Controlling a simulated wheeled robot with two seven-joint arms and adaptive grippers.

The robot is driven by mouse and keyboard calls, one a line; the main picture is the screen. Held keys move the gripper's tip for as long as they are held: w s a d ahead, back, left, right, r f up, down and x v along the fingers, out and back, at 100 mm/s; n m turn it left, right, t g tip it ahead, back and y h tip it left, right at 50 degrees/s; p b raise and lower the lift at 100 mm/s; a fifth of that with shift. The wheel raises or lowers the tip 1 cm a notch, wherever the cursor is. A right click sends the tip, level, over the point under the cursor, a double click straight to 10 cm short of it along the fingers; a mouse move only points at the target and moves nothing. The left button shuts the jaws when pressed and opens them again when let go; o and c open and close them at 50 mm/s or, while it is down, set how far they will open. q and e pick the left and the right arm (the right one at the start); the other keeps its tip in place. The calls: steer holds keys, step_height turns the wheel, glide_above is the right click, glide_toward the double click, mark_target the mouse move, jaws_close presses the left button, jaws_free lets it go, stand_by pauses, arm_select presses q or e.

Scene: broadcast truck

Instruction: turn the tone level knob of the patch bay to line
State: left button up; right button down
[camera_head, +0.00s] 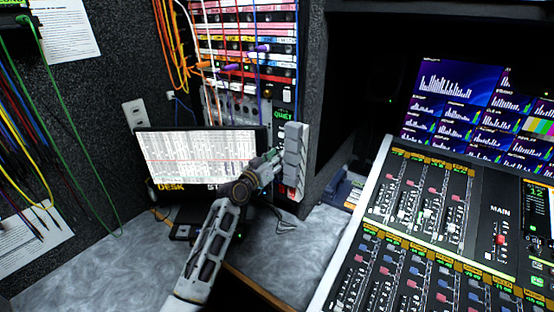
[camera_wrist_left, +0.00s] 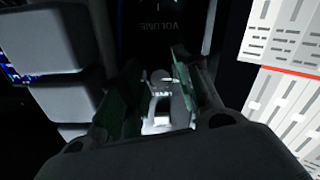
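The patch bay (camera_head: 243,45), with pink label rows and plugged cords, stands upright at the back centre. My left gripper (camera_head: 273,160) is below it, in front of the black panel strip under the green QUIET sign. In the left wrist view, my left gripper (camera_wrist_left: 155,95) has its two green-padded fingers apart. A small pale grey piece (camera_wrist_left: 160,100) shows between them; I cannot tell whether it is the knob or whether the fingers touch it. A dark panel (camera_wrist_left: 165,25) marked VOLUME is beyond. I cannot make out the tone level knob or its setting. My right gripper is not in view.
Grey stacked blocks (camera_head: 295,153) stand close to the right of my left gripper; they also show in the left wrist view (camera_wrist_left: 65,65). A lit monitor (camera_head: 200,153) is to its left. A mixing console (camera_head: 430,215) fills the right. The grey desk (camera_head: 110,270) is mostly clear at front left.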

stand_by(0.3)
arm_select(q)
jaws_close()
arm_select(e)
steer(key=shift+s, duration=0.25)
arm_select(q)
steer(key=n+p, duration=0.5)
steer(key=n, duration=0.4)
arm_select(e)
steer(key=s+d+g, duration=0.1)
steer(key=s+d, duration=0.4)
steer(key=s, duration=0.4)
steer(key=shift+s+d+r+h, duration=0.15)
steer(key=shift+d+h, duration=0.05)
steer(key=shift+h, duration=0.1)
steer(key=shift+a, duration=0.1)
